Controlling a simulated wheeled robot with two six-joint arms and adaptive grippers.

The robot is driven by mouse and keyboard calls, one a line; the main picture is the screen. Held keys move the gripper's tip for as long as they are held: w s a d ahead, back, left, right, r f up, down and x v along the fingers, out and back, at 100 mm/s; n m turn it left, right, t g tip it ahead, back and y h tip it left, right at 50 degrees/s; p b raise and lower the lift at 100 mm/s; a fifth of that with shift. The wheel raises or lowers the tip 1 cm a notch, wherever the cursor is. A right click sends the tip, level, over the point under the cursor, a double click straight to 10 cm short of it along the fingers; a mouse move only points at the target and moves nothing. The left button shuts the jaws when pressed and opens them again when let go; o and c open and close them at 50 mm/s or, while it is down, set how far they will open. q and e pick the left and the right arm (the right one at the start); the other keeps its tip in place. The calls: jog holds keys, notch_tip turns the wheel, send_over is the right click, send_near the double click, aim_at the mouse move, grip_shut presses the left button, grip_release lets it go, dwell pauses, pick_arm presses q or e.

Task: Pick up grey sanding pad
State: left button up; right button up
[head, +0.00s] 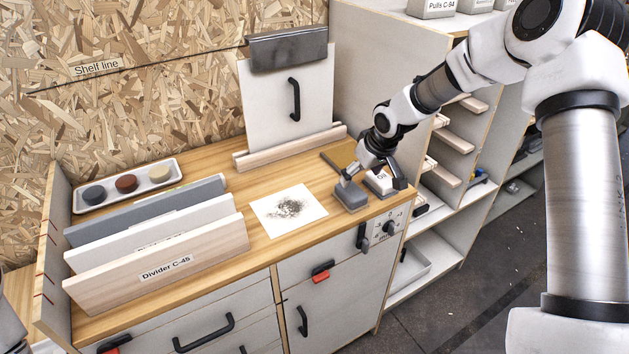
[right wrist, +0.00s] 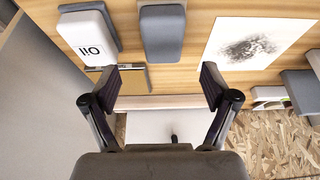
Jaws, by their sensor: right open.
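The grey sanding pad (head: 350,196) lies on the wooden worktop near its front right corner, to the right of a white sheet with a dark smudge (head: 288,209). In the right wrist view the pad (right wrist: 163,33) shows at the top middle, beyond the fingertips. My right gripper (head: 372,178) is open and empty, its fingers spread just above the worktop behind the pad. The fingers also show wide apart in the right wrist view (right wrist: 160,88). I cannot tell the exact height gap. My left gripper is not in view.
A white block marked "Oil" (right wrist: 88,33) sits close beside the pad; it is partly hidden in the head view (head: 379,182). A brown sheet (head: 341,157) lies behind. Upright divider boards (head: 165,265) and a tray of three round pucks (head: 77,205) stand left.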

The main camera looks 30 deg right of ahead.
aim_at(352, 189)
jog(key=p+x, duration=0.1)
jog(key=x, duration=0.5)
jog(key=shift+w+a+f, duration=0.1)
jog(key=shift+a+f, duration=0.1)
jog(key=shift+f, duration=0.15)
jog(key=shift+w+f, duration=0.15)
jog(key=shift+f, duration=0.2)
jog(key=shift+r, duration=0.1)
jog(key=c, duration=1.3)
